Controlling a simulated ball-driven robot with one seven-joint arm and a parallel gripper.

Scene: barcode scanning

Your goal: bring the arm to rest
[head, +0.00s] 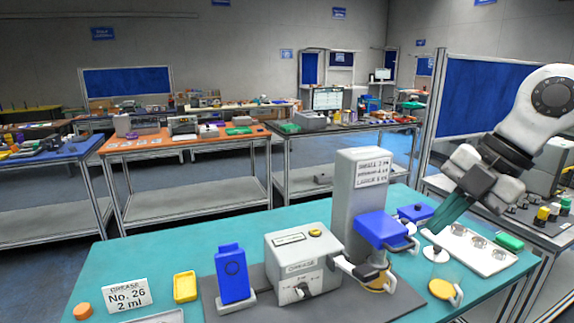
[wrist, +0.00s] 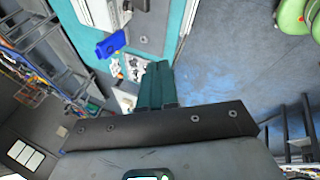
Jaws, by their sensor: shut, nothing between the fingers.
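My gripper (head: 434,229) is shut and empty, its dark teal fingers together and pointing down and left. It is raised at the right side of the teal bench (head: 130,255), apart from the things on it as far as I can tell. My white arm comes in from the right edge of the head view. In the wrist view the closed fingers (wrist: 157,68) show at the middle, with a blue object (wrist: 110,44) and the bench edge beyond them.
Near the gripper are a white tray (head: 503,262) with round pieces, a blue-topped device (head: 383,229) and a grey column (head: 358,205). Open floor shows beyond the bench.

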